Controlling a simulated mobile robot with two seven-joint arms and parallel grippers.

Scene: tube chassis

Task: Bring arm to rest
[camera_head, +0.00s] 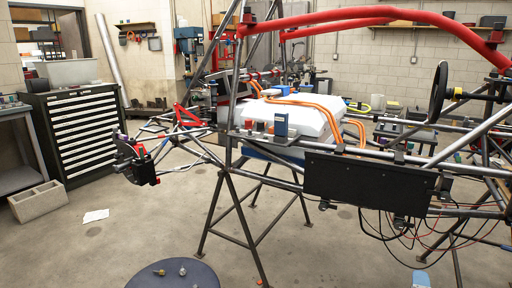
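Neither of my arms or grippers shows in the head view. A tube chassis (232,165) of dark steel tubing fills the middle and right of the view, raised on splayed metal legs (240,214). Padded red tubes (330,17) run along its top. A white box (292,114) with orange cables (322,108) sits inside the frame. A black flat panel (370,180) hangs on the near side, with loose wires below it. A steering wheel (438,92) is at the right.
A dark round top (172,275) at the bottom edge carries a few small items. A black drawer cabinet (77,132), a grey workbench (18,150) and a concrete block (38,201) stand at left. Paper (96,216) lies on the floor. Floor at front left is mostly clear.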

